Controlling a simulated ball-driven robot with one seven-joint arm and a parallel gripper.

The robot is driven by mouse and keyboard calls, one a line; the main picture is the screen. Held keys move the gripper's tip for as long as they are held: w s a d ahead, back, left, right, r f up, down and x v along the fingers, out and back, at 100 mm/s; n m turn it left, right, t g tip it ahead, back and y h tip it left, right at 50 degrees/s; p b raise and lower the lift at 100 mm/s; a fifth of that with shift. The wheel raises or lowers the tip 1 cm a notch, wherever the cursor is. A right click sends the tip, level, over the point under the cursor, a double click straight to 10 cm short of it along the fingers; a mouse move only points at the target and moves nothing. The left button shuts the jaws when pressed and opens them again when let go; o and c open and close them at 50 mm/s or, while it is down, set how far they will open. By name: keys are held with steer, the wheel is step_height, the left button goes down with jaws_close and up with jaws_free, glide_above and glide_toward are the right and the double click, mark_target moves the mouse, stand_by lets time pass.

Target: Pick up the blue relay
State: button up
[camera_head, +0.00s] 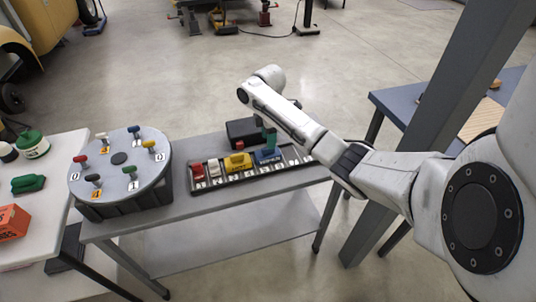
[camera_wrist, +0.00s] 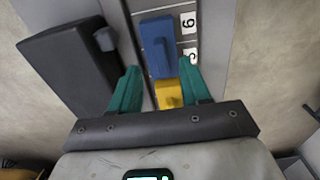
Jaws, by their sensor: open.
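The blue relay (camera_head: 267,157) sits in the numbered rack (camera_head: 222,184) on the grey bench, right of the yellow relay (camera_head: 238,163). In the wrist view the blue relay (camera_wrist: 157,46) lies just beyond my fingertips, near the middle. My gripper (camera_wrist: 159,68) is open and empty, with its two green fingers apart. The yellow relay (camera_wrist: 168,96) shows between the fingers in that view. In the head view my gripper (camera_head: 269,138) is over the rack near the blue relay. The gap between fingers and relays is hard to judge.
A black box (camera_head: 243,132) stands close behind the rack; it is left of my fingers in the wrist view (camera_wrist: 70,65). Red (camera_head: 198,173) and white (camera_head: 213,169) relays sit at the rack's left. A round stand with several coloured knobs (camera_head: 119,180) is left.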

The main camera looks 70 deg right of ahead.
mark_target(268, 153)
step_height(268, 153, down, 4)
steer(key=shift+w+a+f+p, duration=0.1)
steer(key=shift+a+f+p, duration=0.05)
steer(key=shift+p, duration=0.15)
jaws_close()
stand_by(0.3)
